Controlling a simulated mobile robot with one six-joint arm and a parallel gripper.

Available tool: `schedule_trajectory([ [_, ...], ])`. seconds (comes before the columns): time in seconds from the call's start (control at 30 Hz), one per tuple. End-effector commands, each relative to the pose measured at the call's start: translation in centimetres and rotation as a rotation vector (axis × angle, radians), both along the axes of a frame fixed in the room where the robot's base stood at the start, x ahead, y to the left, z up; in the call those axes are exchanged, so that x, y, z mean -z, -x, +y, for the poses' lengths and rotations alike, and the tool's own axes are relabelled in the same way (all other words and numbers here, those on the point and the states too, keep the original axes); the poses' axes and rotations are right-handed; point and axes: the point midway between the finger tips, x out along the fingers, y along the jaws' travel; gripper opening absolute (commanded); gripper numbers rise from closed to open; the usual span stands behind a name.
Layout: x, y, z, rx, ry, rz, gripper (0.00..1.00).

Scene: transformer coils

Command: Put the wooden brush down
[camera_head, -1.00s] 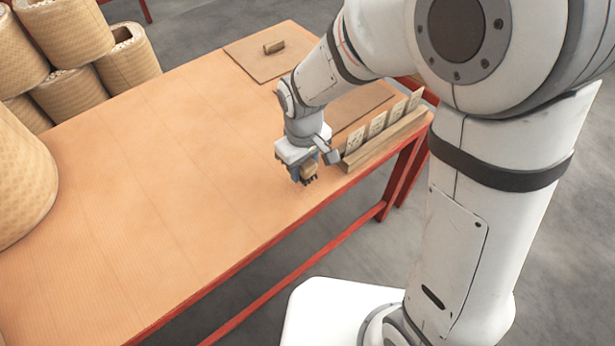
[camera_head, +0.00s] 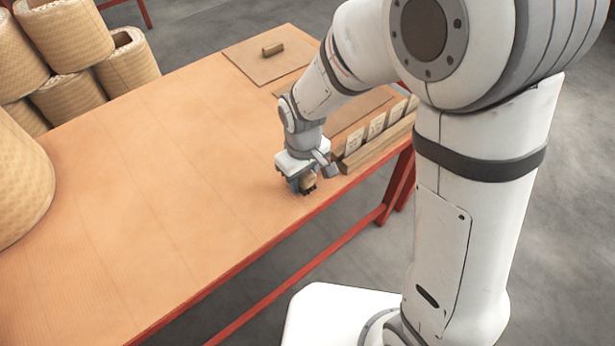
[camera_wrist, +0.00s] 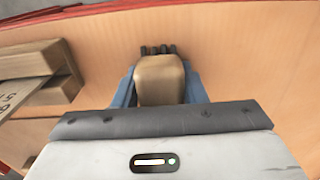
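The wooden brush (camera_wrist: 160,80) is a light brown block with a row of dark bristle tufts along its far edge. It sits between the blue fingers of my gripper (camera_wrist: 158,88) in the wrist view, with a finger along each side. In the head view the brush (camera_head: 308,182) shows partly behind my gripper (camera_head: 303,184), low over the near right part of the table (camera_head: 150,190). The dark bristle ends appear at or very close to the tabletop; I cannot tell whether they touch it.
A wooden rack (camera_head: 375,138) with several upright cards stands close to the right of my gripper, and shows at the left of the wrist view. Brown boards lie at the far end, one with a small wooden block (camera_head: 272,49). Large woven coils (camera_head: 125,62) stand at left. Open tabletop lies left of my gripper.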

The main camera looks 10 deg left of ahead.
Motion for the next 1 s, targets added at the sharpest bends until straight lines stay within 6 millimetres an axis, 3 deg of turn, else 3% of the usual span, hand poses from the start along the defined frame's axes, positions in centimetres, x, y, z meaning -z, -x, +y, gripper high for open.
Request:
schedule_trajectory([
  [0.03,1.0,0.5,-0.2,0.0,0.009,0.014,0.52],
  [0.27,0.3,0.5,-0.2,0.0,0.01,0.015,0.56],
  [0.37,-1.1,0.5,-0.1,-0.001,0.007,0.013,0.58],
  [0.7,-9.0,0.3,-0.1,-0.001,0.003,0.007,0.58],
  [1.0,-12.3,0.3,-0.1,-0.001,0.004,0.007,0.58],
])
